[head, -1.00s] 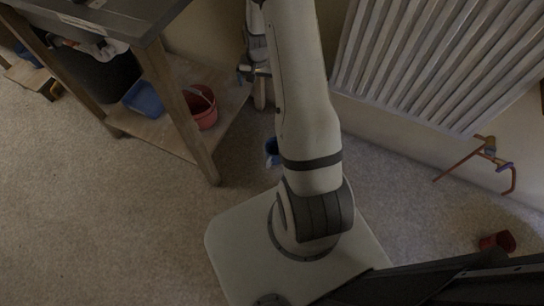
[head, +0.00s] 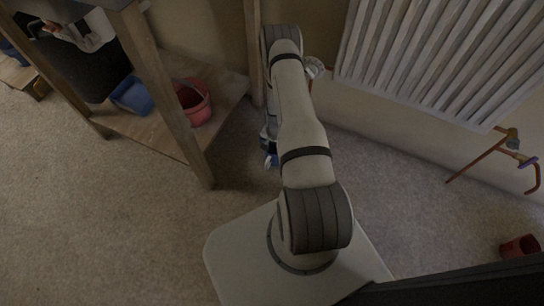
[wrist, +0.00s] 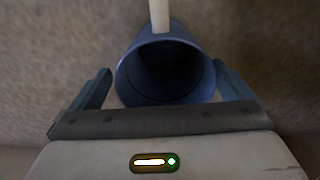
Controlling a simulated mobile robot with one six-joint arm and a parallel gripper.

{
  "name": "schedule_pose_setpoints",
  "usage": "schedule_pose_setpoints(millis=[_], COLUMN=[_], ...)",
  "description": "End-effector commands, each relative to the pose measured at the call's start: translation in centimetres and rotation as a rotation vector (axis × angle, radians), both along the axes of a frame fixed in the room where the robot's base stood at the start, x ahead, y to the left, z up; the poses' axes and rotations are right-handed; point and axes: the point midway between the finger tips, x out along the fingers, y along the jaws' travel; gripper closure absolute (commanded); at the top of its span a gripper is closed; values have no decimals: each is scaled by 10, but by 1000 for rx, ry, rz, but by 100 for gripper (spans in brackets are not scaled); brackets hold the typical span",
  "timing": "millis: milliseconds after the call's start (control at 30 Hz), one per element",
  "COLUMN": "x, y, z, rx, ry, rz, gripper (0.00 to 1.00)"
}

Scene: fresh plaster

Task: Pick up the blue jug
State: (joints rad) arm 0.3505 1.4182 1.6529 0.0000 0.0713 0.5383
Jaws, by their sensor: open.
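The blue jug (wrist: 165,72) stands on the floor, seen from above in the wrist view with its dark round mouth toward me. A pale strip, perhaps its handle, runs from its rim to the top edge. My gripper (wrist: 163,84) is open, with one finger on each side of the jug. The gap at each side looks small, and I cannot tell whether either finger touches it. In the head view the jug (head: 271,160) shows only as a small blue patch beside my arm, and the arm hides most of my gripper.
A wooden bench with a lower shelf stands at the left; on the shelf are a red bucket (head: 195,103) and a blue container (head: 132,95). A white radiator (head: 440,60) and copper pipe (head: 490,158) are on the wall at right. A red pot (head: 519,246) lies at lower right.

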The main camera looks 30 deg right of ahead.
Motion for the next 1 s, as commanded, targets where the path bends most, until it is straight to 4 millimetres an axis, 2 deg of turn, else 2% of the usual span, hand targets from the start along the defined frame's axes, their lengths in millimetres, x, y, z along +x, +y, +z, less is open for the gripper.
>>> schedule_pose_setpoints(millis=[300, 567, 1000], x=[2, 2, 1], y=[4, 4, 4], z=[-45, -48, -48], rx=[0, 0, 0], ry=[-1, -1, -1], rz=[1, 0, -1], gripper=[0, 0, 34])
